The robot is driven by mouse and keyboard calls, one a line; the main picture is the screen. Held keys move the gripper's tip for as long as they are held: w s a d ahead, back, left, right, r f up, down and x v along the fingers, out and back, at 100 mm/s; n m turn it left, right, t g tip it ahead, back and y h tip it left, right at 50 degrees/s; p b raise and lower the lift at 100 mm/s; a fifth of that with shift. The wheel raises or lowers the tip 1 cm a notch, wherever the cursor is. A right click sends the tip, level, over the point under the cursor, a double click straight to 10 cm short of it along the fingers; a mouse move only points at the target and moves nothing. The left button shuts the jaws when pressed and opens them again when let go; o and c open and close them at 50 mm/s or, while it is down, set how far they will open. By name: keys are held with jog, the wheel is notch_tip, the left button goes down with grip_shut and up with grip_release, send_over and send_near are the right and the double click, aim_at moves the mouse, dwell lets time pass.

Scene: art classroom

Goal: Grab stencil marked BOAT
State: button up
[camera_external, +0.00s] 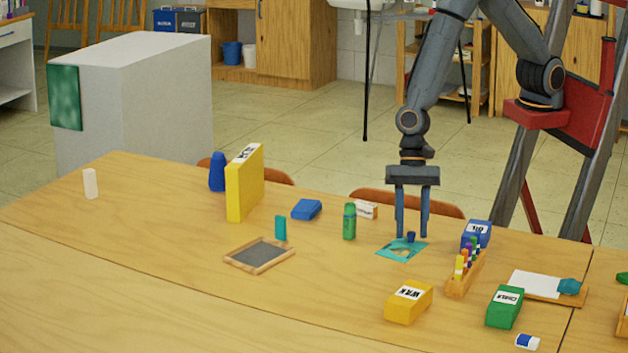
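A flat teal stencil (388,251) lies on the wooden table, with a small blue knob (411,237) standing up from it. A pale cut-out shows in the stencil, but its shape and any word BOAT are too small to read. My gripper (411,233) points straight down over the stencil's far part. Its two fingers are apart, one on each side of the knob as seen here, with a gap still showing. I cannot tell whether the fingertips touch the stencil.
A green bottle (349,222) and a white box (366,210) stand left of the stencil. A blue box (476,235) and a rack of coloured sticks (464,275) are close on the right. A yellow box (408,303) is nearer.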

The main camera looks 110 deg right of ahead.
jog(key=shift+f, duration=0.1)
grip_shut()
